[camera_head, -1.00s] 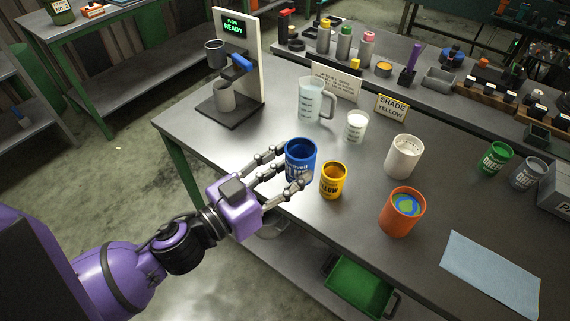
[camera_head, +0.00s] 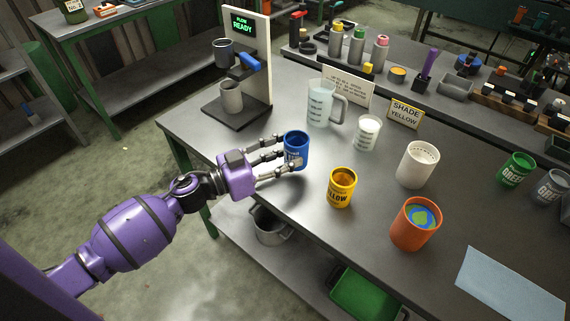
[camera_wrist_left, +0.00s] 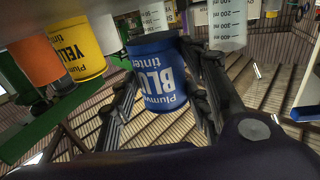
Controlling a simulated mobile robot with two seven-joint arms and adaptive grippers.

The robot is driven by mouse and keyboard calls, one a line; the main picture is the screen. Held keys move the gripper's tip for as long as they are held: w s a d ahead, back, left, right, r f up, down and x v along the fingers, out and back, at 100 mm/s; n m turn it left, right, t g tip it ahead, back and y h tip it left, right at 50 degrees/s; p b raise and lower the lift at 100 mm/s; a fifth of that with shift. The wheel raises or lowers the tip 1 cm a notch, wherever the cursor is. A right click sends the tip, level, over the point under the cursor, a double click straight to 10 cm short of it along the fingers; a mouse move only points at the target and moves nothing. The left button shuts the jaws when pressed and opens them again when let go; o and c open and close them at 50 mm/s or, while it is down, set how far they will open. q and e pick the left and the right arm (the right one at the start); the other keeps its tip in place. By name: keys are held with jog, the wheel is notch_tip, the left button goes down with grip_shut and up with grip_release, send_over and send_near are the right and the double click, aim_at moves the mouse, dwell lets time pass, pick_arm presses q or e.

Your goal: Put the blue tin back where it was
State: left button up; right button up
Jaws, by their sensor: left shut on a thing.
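The blue tin (camera_head: 297,149) is held in my left gripper (camera_head: 283,153) over the left part of the workbench. The fingers are shut around its sides. I cannot tell whether its base touches the bench top. In the left wrist view the blue tin (camera_wrist_left: 157,75) sits between the fingers (camera_wrist_left: 165,95), its label upside down in the picture. The yellow tin (camera_head: 341,187) stands to the right of the blue tin, apart from it. My right gripper does not show.
A flow tester (camera_head: 240,60) with a grey cup (camera_head: 231,97) stands behind left. A clear jug (camera_head: 320,105), white-filled beaker (camera_head: 367,133), white perforated cup (camera_head: 417,164) and orange pot (camera_head: 415,224) stand on the bench. Green (camera_head: 516,169) and grey (camera_head: 548,187) tins stand far right. Bench around the blue tin is clear.

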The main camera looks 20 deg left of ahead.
pick_arm(q)
jog(key=shift+w+a+f, duration=0.15)
jog(key=shift+w+f, duration=0.2)
jog(key=shift+f, duration=0.15)
notch_tip(320, 180, down, 3)
jog(key=shift+r, duration=0.2)
jog(key=shift+f, duration=0.15)
jog(key=shift+f+b, duration=0.2)
jog(key=shift+b, duration=0.1)
jog(key=o, duration=1.3)
jog(key=shift+o, duration=0.2)
